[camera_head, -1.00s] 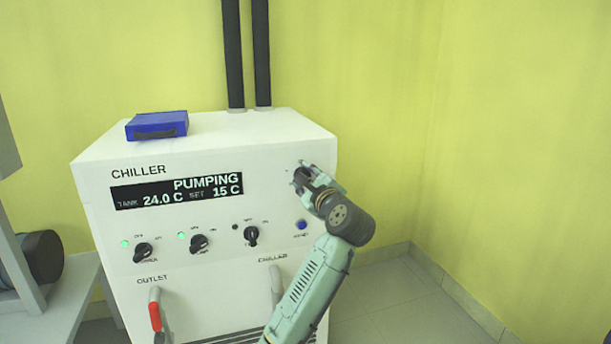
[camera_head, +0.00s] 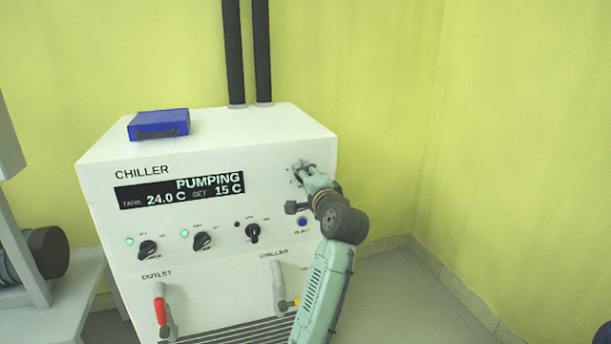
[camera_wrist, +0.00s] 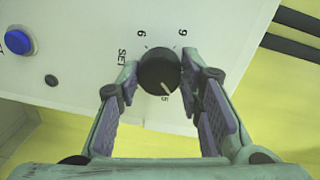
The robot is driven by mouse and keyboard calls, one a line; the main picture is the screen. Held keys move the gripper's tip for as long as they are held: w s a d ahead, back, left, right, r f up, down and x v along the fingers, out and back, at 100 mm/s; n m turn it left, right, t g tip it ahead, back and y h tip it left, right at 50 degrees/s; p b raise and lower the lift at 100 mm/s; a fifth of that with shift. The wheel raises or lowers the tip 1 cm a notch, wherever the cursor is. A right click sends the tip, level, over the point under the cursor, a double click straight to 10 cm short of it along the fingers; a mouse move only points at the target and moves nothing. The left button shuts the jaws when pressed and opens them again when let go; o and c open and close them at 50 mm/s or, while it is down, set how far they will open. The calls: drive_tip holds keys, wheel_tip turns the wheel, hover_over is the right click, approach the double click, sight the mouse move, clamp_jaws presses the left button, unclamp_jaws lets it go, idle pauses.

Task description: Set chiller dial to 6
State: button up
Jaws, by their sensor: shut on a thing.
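The chiller (camera_head: 210,265) is a white cabinet with a black display (camera_head: 180,190) reading PUMPING, tank 24.0 C, set 15 C. The chiller's SET dial (camera_wrist: 157,68) is a round black knob in the wrist view. Its white pointer line aims to the lower right, towards a partly hidden mark that looks like a 5. Printed digits 6 and 9 stand above the knob, turned in the picture. My gripper (camera_head: 301,169) is at the upper right of the panel. In the wrist view my gripper (camera_wrist: 160,76) has its fingers on either side of the dial, shut on it.
Several black knobs (camera_head: 148,250) line the panel below the display, with a blue button (camera_head: 302,222) at the right. Outlet handles (camera_head: 160,310) stick out lower down. A blue case (camera_head: 158,124) lies on top. The floor to the right is clear.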

drive_tip(key=shift+d+f+n+t+b, duration=0.15)
drive_tip(key=shift+n+b, duration=1.5)
drive_tip(key=shift+n, duration=4.3)
drive_tip(key=shift+a+n+t+b, duration=0.15)
drive_tip(key=shift+n+b, duration=1.5)
drive_tip(key=shift+n, duration=4.35)
drive_tip(key=shift+d+f+n+t+b, duration=0.15)
drive_tip(key=shift+n+b, duration=1.5)
drive_tip(key=shift+n, duration=4.3)
drive_tip(key=shift+r, duration=0.1)
drive_tip(key=o, duration=1.2)
drive_tip(key=shift+r, duration=0.1)
drive_tip(key=shift+c, duration=0.2)
